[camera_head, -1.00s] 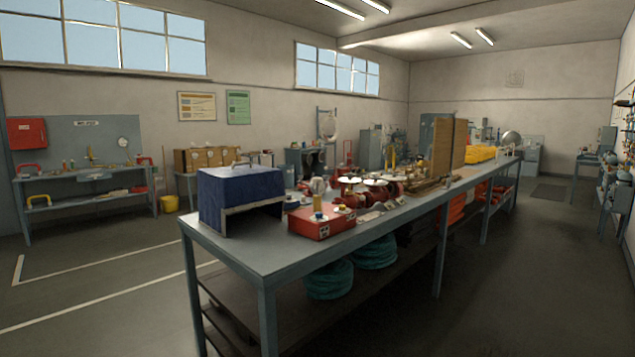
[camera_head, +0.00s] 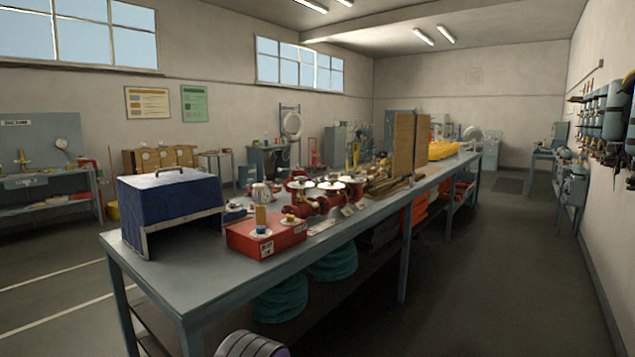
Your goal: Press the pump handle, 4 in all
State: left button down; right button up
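I cannot pick out a pump handle for certain. A bench (camera_head: 45,190) at the far left has a grey back panel with a round gauge (camera_head: 62,143) and small brass fittings, too small to make out. On the long grey table (camera_head: 195,285) several red-bodied fittings with pale round tops (camera_head: 302,186) stand behind a red box (camera_head: 268,238). A red upright frame (camera_head: 313,152) stands farther back; its use is unclear. Neither of my grippers is in view.
A blue case (camera_head: 170,205) stands on the table's near left corner. Coiled teal hoses (camera_head: 280,300) lie beneath the table. Cylinders (camera_head: 615,110) hang on the right wall. Open floor (camera_head: 470,270) runs along the table's right side. A ribbed grey object (camera_head: 250,345) shows at the bottom edge, unidentified.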

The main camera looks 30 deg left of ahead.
aim_at(259, 188)
jog(key=z, duration=0.15)
jog(key=i, duration=0.9)
jog(key=u, duration=0.75)
jog(key=i, duration=0.8)
jog(key=u, duration=0.75)
